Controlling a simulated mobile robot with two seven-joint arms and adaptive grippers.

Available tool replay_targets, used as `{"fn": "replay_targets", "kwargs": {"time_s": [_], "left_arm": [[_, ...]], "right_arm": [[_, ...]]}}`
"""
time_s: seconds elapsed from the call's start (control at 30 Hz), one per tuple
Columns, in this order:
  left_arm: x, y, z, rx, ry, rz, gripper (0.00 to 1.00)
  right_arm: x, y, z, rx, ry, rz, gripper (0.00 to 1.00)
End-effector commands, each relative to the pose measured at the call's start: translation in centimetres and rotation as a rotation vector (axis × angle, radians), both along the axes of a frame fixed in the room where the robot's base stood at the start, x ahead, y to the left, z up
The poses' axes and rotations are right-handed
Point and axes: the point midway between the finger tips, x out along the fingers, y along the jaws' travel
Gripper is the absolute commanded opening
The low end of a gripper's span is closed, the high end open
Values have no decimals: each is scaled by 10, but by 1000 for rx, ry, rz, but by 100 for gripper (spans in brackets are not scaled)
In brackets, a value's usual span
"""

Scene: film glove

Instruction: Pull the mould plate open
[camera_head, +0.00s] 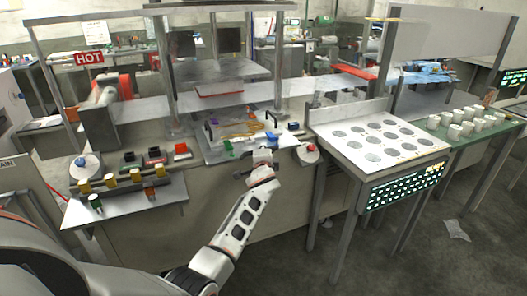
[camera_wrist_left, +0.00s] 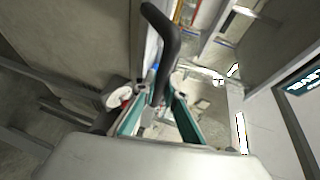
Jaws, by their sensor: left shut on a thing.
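The mould plate (camera_head: 228,149) is a pale flat plate on the press bench in the head view, below the raised upper platen (camera_head: 215,70). A black handle (camera_head: 209,133) shows at its left side. My left gripper (camera_head: 266,146) is at the plate's front right edge. In the left wrist view a black curved handle (camera_wrist_left: 166,45) rises between the teal finger pads of the left gripper (camera_wrist_left: 160,112), which is shut on it. The grip itself is partly hidden by the hand. My right gripper is not in view.
A red button on a pale box (camera_head: 308,153) sits just right of the gripper. A side shelf (camera_head: 125,208) with coloured knobs is at the left. A table with a white holed sheet (camera_head: 375,140) stands at the right. Open floor lies in front of the bench.

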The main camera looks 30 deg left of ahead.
Motion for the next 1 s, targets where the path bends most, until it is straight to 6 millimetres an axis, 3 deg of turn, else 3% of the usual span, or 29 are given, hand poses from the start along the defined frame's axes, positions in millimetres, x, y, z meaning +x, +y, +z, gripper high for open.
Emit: {"fn": "replay_targets", "kwargs": {"time_s": [0.2,0.23,0.3,0.73,1.0], "left_arm": [[0,0,0,0,0,0,0],[0,0,0,0,0,0,16],[0,0,0,0,0,0,29],[-4,-2,1,-1,-1,-1,29],[-35,-18,6,-2,-1,-1,29]], "right_arm": [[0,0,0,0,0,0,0],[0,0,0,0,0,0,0],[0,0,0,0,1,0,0],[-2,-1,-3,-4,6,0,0],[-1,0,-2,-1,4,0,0]]}}
